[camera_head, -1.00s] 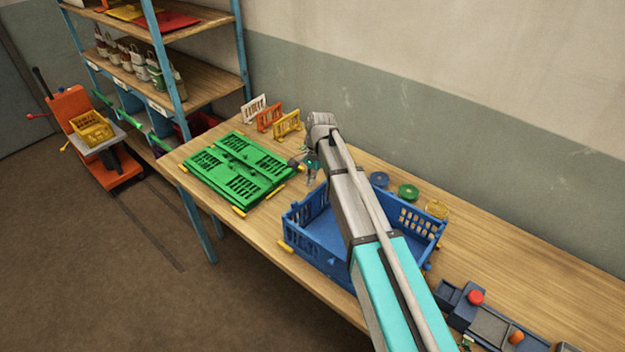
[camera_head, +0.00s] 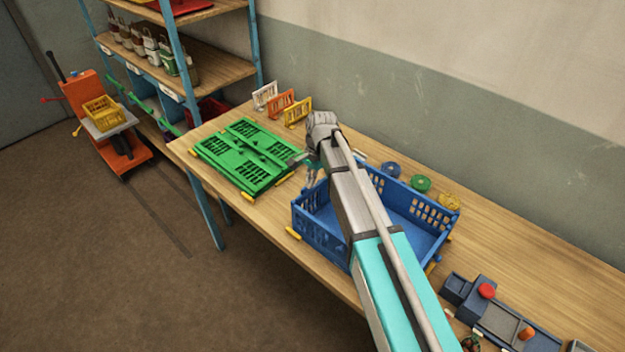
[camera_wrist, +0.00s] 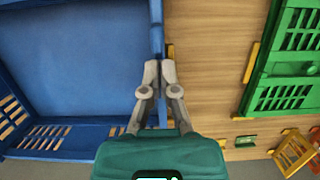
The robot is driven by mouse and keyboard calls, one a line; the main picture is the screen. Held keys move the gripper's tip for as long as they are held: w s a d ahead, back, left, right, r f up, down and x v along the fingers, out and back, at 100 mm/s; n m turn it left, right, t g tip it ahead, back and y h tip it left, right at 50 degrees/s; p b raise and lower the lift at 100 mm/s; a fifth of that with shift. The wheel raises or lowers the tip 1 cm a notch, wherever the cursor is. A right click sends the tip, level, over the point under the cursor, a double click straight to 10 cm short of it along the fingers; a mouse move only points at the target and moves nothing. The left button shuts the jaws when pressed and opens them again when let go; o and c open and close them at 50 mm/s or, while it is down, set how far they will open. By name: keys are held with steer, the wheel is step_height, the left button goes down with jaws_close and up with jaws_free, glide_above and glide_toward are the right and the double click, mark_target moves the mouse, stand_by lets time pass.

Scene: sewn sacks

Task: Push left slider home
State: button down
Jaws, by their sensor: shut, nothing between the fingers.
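A blue crate (camera_head: 425,240) stands open on the bench, with yellow sliders at its base. One slider (camera_head: 294,233) is at its near left corner. In the wrist view, yellow pieces (camera_wrist: 170,52) lie just outside the crate wall (camera_wrist: 157,25); I cannot tell which is the left slider. My gripper (camera_wrist: 159,66) is shut and empty, its fingertips appearing over or beside that wall. Contact cannot be told. In the head view my gripper (camera_head: 311,181) is at the crate's end facing the green crate, and my arm hides part of the blue crate.
A flat folded green crate (camera_head: 248,157) with yellow tabs lies left of the blue one, across a narrow strip of bench. White, orange and yellow racks (camera_head: 298,110) stand behind. Coloured rings (camera_head: 420,184) lie along the wall side. A control box (camera_head: 485,292) is at right.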

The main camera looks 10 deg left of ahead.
steer(key=shift+s+a, duration=0.3)
steer(key=shift+s, duration=0.2)
steer(key=shift+s+a, duration=0.3)
steer(key=shift+s, duration=0.2)
steer(key=shift+w, duration=0.15)
steer(key=shift+w+d, duration=0.3)
steer(key=shift+w, duration=0.1)
steer(key=w, duration=0.1)
steer(key=w+d, duration=0.1)
steer(key=shift+w+d, duration=0.3)
steer(key=shift+w, duration=0.1)
steer(key=p+v, duration=0.2)
steer(key=shift+s+r+p, duration=0.2)
steer(key=shift+r+p, duration=0.1)
steer(key=shift+r, duration=0.15)
steer(key=shift+w+d+r+p, duration=0.1)
steer(key=shift+w+r+p, duration=0.2)
steer(key=shift+r+p, duration=0.35)
steer(key=p+v, duration=0.5)
steer(key=shift+r+p, duration=0.35)
steer(key=shift+p, duration=0.05)
